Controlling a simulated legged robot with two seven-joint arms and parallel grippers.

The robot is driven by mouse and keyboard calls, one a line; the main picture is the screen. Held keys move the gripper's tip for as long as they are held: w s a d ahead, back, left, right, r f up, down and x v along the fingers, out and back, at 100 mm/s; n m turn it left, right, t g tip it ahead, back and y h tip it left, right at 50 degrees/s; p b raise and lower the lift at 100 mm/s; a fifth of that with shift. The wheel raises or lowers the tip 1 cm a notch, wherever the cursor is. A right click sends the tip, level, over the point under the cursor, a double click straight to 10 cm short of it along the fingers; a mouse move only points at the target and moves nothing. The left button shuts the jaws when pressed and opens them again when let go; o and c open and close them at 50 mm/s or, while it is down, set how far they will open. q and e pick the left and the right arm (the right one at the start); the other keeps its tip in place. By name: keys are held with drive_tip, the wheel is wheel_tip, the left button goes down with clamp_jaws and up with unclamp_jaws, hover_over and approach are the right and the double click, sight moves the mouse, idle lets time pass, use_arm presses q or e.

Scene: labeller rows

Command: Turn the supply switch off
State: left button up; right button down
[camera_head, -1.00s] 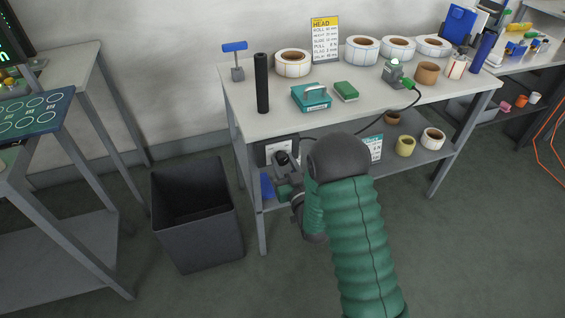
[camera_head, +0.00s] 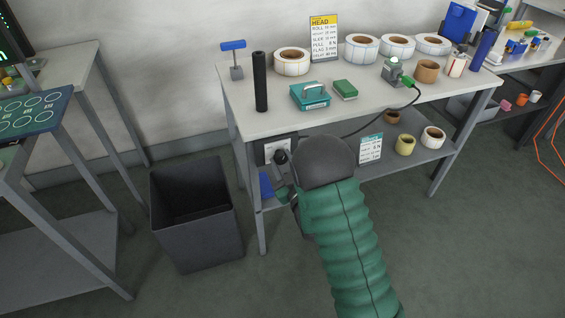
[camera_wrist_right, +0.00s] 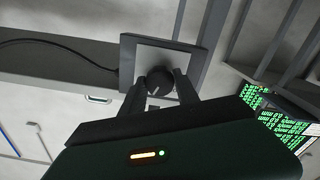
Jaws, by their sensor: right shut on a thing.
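The supply switch is a round black knob (camera_wrist_right: 158,82) on a pale plate with a dark frame (camera_wrist_right: 195,62), seen in the right wrist view. In the head view its box (camera_head: 272,150) is fixed below the tabletop at the left front of the bench. My right gripper (camera_wrist_right: 160,88) has one finger on each side of the knob and is shut on it. In the head view the right gripper (camera_head: 281,172) is at the box, partly hidden by my green-sleeved right arm. The knob's marks cannot be read. My left gripper is not in view.
The bench (camera_head: 280,120) holds label rolls (camera_head: 361,49), a teal device (camera_head: 311,95) and a black cylinder (camera_head: 260,82). A dark bin (camera_head: 196,213) stands to the left of the bench. A cable (camera_head: 385,126) runs from the box to a small lamp unit.

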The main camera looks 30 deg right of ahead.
drive_tip(key=n, duration=0.3)
drive_tip(key=shift+a+f+n, duration=0.1)
drive_tip(key=shift+n, duration=0.3)
drive_tip(key=n, duration=0.2)
drive_tip(key=shift+n, duration=0.3)
drive_tip(key=n, duration=0.4)
drive_tip(key=shift+f+n, duration=0.1)
drive_tip(key=shift+n, duration=1.3)
drive_tip(key=shift+f, duration=0.1)
drive_tip(key=c, duration=0.9)
unclamp_jaws()
drive_tip(key=shift+p, duration=0.3)
drive_tip(key=shift+s+r, duration=0.1)
drive_tip(key=shift+r, duration=0.1)
